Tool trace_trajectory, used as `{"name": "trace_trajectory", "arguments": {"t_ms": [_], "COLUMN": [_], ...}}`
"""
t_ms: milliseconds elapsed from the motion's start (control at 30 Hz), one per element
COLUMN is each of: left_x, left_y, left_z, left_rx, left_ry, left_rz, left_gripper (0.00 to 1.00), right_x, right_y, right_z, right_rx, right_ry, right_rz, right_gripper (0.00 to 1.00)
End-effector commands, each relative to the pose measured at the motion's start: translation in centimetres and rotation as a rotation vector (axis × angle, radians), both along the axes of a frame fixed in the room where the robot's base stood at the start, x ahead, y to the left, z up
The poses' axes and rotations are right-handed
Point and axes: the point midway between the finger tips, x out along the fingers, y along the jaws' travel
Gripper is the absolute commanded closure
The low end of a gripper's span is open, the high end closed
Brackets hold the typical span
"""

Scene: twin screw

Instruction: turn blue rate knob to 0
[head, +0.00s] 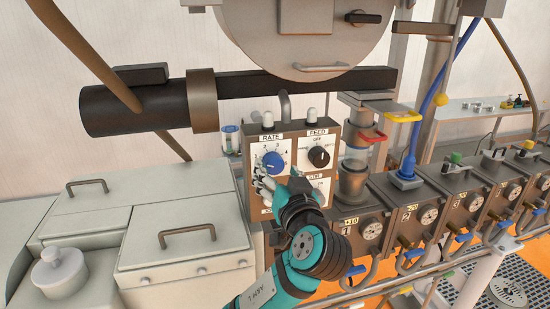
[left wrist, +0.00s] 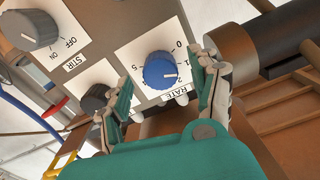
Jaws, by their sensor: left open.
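The blue rate knob (head: 274,162) sits on a white RATE plate with a number scale, at the upper left of the control panel. The left wrist view shows it too (left wrist: 160,70); its white mark points right, seemingly between 1 and 2. My left gripper (head: 279,183) is just below and in front of the knob in the head view. In the left wrist view the gripper's fingers (left wrist: 164,82) are spread apart on either side of the knob, with gaps between, so it is open and empty. I see no contact. My right gripper is in neither view.
A black FEED knob (head: 318,156) is right of the blue knob. The STIR knob (left wrist: 35,30) also shows. A black cylinder (head: 135,106) is at upper left. A clear tube with a red ring (head: 357,150) and valve blocks (head: 375,226) stand to the right.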

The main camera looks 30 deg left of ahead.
Motion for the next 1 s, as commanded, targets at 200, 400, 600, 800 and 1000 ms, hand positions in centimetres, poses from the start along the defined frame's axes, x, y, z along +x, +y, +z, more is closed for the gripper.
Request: {"name": "trace_trajectory", "arguments": {"t_ms": [200,400,600,800,1000], "left_x": [1.5,1.7,1.7,1.7,1.7], "left_y": [1.7,2.0,2.0,1.9,1.9], "left_z": [0.1,-0.1,-0.1,-0.1,-0.1], "left_rx": [0.002,-0.001,0.000,0.000,0.000], "left_ry": [0.002,0.001,0.000,0.000,0.000], "left_rz": [0.001,-0.001,-0.001,-0.001,-0.001], "left_gripper": [0.37,0.37,0.45,0.71,0.93], "right_x": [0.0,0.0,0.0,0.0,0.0], "right_y": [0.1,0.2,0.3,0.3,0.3], "right_z": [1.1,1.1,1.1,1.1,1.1], "right_rx": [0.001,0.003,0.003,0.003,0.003], "right_ry": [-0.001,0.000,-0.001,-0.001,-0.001], "right_rz": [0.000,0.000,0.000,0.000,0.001], "right_gripper": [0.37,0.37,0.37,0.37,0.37]}}
